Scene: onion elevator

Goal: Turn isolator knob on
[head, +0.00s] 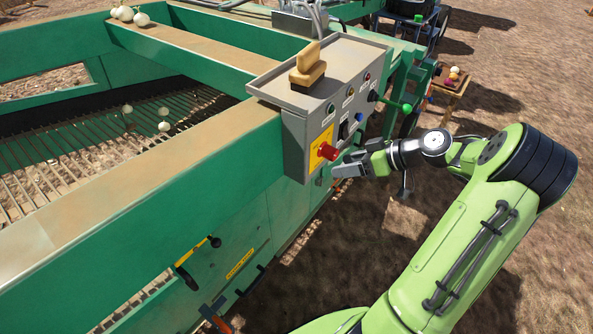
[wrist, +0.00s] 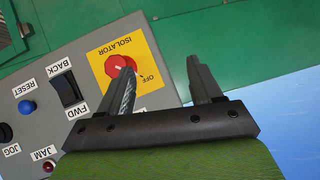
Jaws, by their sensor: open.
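The red isolator knob (head: 327,151) sits on a yellow plate on the front of the grey control box (head: 352,60). In the wrist view the isolator knob (wrist: 117,68) shows beside the words ISOLATOR and OFF on the yellow plate (wrist: 104,57). My gripper (head: 350,170) is just to the right of and below the knob in the head view. In the wrist view my gripper (wrist: 162,72) is open, with nothing between its fingers. Its left finger overlaps the lower right part of the knob in the picture; I cannot tell whether they touch.
A FWD/BACK switch (wrist: 68,90), a blue RESET button (wrist: 26,107) and a JOG knob (wrist: 5,132) share the panel. A wooden-handled brush (head: 308,68) lies on the box. The green machine frame (head: 200,170) fills the left. Open ground lies right.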

